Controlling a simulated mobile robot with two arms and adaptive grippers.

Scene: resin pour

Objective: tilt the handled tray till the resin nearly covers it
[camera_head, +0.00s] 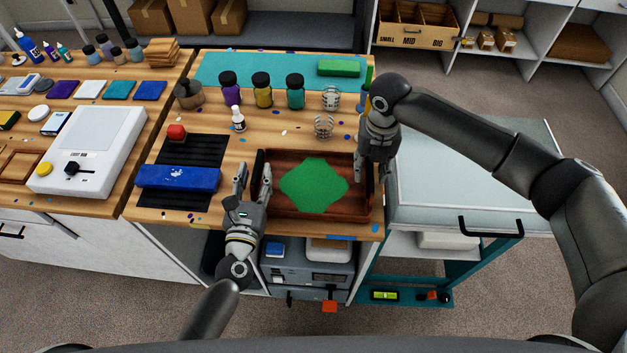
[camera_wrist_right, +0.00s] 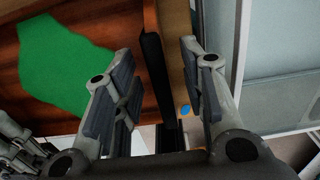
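The wooden handled tray (camera_head: 357,205) lies on the workbench near its front edge. A green resin pool (camera_head: 314,186) covers its middle, with bare brown wood around it, mostly at the corners. My left gripper (camera_head: 252,187) is at the tray's left end, its fingers apart on either side of the dark left handle (camera_head: 259,168). My right gripper (camera_head: 372,180) is at the right end. In the right wrist view its fingers (camera_wrist_right: 160,88) are open, with the dark right handle (camera_wrist_right: 152,65) between them and gaps visible. The left gripper's contact with its handle is too small to tell.
Purple, yellow and teal bottles (camera_head: 262,91) stand behind the tray. A blue bar-shaped item (camera_head: 178,178) lies on a black slatted mat (camera_head: 196,151) to the left. A white scale-like box (camera_head: 88,150) sits further left. A pale-topped cabinet (camera_head: 465,175) stands right.

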